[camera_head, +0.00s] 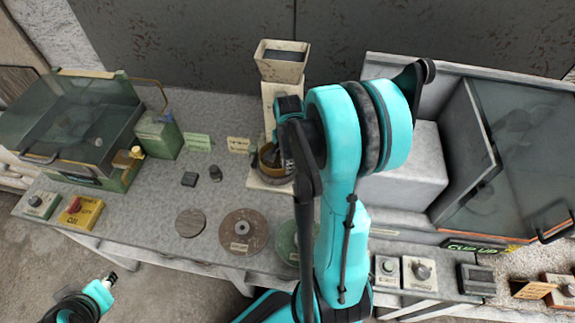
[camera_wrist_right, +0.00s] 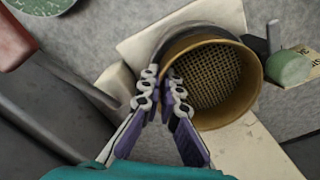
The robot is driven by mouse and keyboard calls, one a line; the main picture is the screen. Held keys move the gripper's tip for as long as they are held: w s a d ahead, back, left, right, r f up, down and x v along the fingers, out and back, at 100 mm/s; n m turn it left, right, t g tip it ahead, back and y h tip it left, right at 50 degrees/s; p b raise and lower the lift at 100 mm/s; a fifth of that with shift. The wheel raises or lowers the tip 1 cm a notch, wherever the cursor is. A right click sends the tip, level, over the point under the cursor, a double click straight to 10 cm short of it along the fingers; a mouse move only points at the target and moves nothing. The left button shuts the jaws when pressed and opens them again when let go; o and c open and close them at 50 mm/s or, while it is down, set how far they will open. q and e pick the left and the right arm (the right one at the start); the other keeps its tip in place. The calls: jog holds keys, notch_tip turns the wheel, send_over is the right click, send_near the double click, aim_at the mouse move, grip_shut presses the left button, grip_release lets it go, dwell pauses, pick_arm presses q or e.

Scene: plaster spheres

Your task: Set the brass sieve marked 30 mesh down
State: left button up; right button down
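The brass sieve (camera_wrist_right: 239,107) is round, with a tan wall and woven mesh. It is over the pale base plate (camera_wrist_right: 238,146) of the hopper stand, and I cannot tell whether it touches. No mesh marking is readable. In the head view the sieve (camera_head: 268,168) is partly hidden by my right arm. My right gripper (camera_wrist_right: 162,78) has its two fingers close together, pinching the near-left wall of the sieve; in the head view its fingertips are hidden. My left gripper (camera_head: 110,279) is low at the left, away from the bench, too small to read.
The hopper (camera_head: 282,60) stands behind the sieve. Two dark weights (camera_head: 190,179) and several round discs (camera_head: 240,231) lie on the bench to the left and front. A green glass-lidded box (camera_head: 75,130) is at left; a glass-fronted cabinet (camera_head: 520,150) is at right.

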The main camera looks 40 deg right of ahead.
jog(key=shift+f+b, duration=0.6)
jog(key=shift+f, duration=0.1)
jog(key=c, duration=1.6)
grip_release()
jog(key=shift+c, duration=0.2)
jog(key=shift+r, duration=0.15)
jog(key=shift+r+p, duration=1.55)
jog(key=shift+r, duration=0.35)
jog(key=shift+f, duration=0.1)
